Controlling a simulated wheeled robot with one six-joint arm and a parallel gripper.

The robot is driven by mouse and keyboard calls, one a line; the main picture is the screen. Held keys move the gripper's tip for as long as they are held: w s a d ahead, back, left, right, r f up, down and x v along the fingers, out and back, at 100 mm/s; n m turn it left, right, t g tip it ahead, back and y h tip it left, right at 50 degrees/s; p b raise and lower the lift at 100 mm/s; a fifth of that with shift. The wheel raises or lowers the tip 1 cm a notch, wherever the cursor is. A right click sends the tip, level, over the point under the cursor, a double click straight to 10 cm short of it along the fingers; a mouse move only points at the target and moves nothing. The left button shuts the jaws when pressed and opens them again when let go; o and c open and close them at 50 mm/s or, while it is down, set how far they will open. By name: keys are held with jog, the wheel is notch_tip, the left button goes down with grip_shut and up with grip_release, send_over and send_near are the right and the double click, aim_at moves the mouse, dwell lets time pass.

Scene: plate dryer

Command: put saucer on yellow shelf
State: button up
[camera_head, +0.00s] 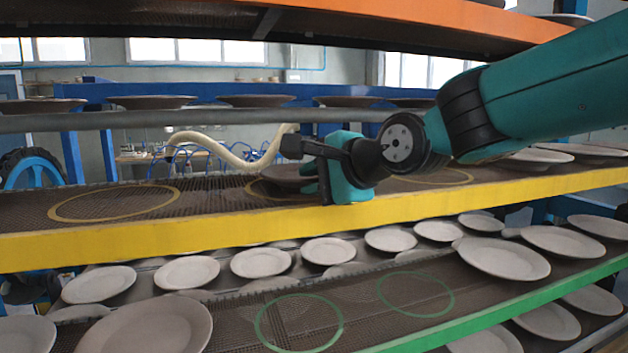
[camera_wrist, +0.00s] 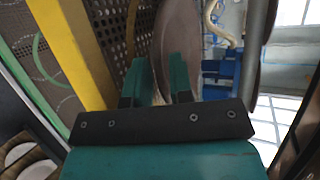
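A brown-grey saucer (camera_head: 290,174) is at my gripper (camera_head: 322,178), over the yellow shelf (camera_head: 225,228). In the wrist view the saucer (camera_wrist: 177,45) is seen edge-on between the two teal fingers (camera_wrist: 160,80), and the fingers look closed on its rim. The saucer looks roughly level in the head view. A yellow circle (camera_head: 250,190) marked on the shelf lies under or just behind it, partly hidden by the saucer and gripper. I cannot tell whether the saucer touches the shelf.
Yellow circles at left (camera_head: 118,217) and right (camera_head: 472,177) are empty. Plates (camera_head: 540,157) stand on the shelf's right part. An orange shelf (camera_head: 440,18) hangs above. The green shelf (camera_head: 480,325) below holds plates and two empty green circles (camera_head: 343,322).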

jog(key=b+v, duration=0.4)
jog(key=v, duration=0.8)
jog(key=s+d+f+n+g+h, duration=0.2)
jog(key=s+f+n+g, duration=0.3)
jog(key=s+f+n, duration=0.4)
jog(key=s+d+f+n+g+h, duration=0.2)
jog(key=s+f+n+g, duration=0.3)
jog(key=s+f+n, duration=0.5)
notch_tip(320, 180, down, 4)
jog(key=shift+s+d+f+h, duration=0.1)
jog(key=shift+s+d+h, duration=0.25)
jog(key=shift+d, duration=0.25)
